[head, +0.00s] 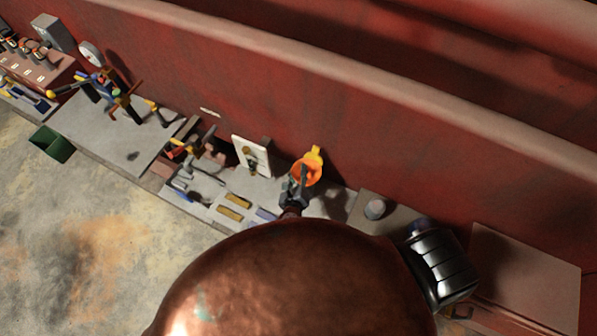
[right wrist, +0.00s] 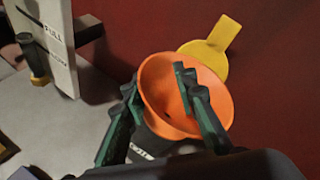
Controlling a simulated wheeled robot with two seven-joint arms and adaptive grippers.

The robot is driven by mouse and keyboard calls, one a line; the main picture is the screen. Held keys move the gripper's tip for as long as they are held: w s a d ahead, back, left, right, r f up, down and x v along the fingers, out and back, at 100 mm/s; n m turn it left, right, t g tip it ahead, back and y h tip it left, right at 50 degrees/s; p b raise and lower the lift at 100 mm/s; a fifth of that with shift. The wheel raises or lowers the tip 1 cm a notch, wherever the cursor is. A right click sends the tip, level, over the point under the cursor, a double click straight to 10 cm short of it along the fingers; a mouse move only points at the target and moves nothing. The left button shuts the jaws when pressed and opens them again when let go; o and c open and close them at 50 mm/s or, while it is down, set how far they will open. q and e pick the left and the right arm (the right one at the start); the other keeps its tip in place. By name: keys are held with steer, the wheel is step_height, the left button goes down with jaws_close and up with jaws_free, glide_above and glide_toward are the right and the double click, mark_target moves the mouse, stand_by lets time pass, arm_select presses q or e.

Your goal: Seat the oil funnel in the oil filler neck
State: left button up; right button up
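The orange oil funnel (head: 309,169) stands near the red wall, its wide mouth facing up. It also shows in the right wrist view (right wrist: 160,82), with a yellow round tab (right wrist: 205,52) behind it. My right gripper (head: 296,180) is at the funnel. In the right wrist view its fingers (right wrist: 158,82) are spread apart, one across the funnel's left rim and one in front of the bowl's inside. I cannot tell whether they touch it. The funnel's spout is hidden. A dark grey part with white lettering shows partly below the bowl; I cannot tell whether it is the filler neck. My left gripper is out of view.
A white upright plate (head: 247,158) marked "FULL" stands close left of the funnel. A grey cylinder (head: 375,208) is to its right. The red wall is close behind.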

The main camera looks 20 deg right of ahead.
steer(key=shift+o, duration=0.7)
steer(key=shift+s+a, duration=0.1)
steer(key=shift+s, duration=0.05)
steer(key=v, duration=1.1)
steer(key=shift+s, duration=0.3)
steer(key=shift+a+r, duration=0.1)
steer(key=shift+r, duration=0.05)
